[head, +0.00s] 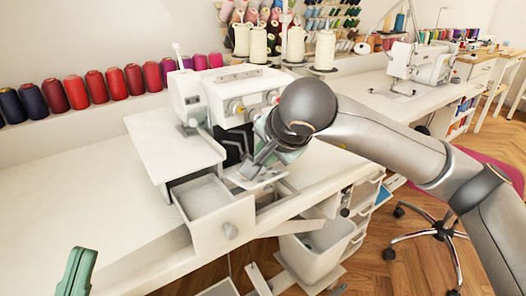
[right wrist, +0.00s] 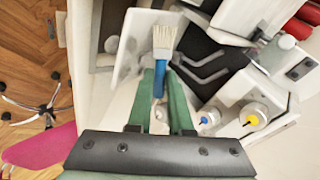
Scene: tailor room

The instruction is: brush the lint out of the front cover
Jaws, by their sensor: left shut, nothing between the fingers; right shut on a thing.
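The white sewing machine (head: 235,95) stands on the table, with a dark opening (head: 232,145) low on its front. A pale flap, apparently the opened front cover (head: 243,180), lies below that opening, partly hidden by my right arm. My right gripper (right wrist: 160,88) is shut on a brush with a blue handle and pale bristles (right wrist: 163,40). In the right wrist view the bristles are over or against a pale panel (right wrist: 140,22) beside the dark opening; contact is unclear. I cannot make out lint. My left gripper (head: 76,272) is shut and empty at the lower left.
An open white drawer (head: 205,197) sticks out below the machine's left side. Thread cones (head: 325,48) stand behind the machine, and a row of spools (head: 100,88) lines the wall ledge. The tabletop at left is clear. A pink chair (head: 490,165) stands at right.

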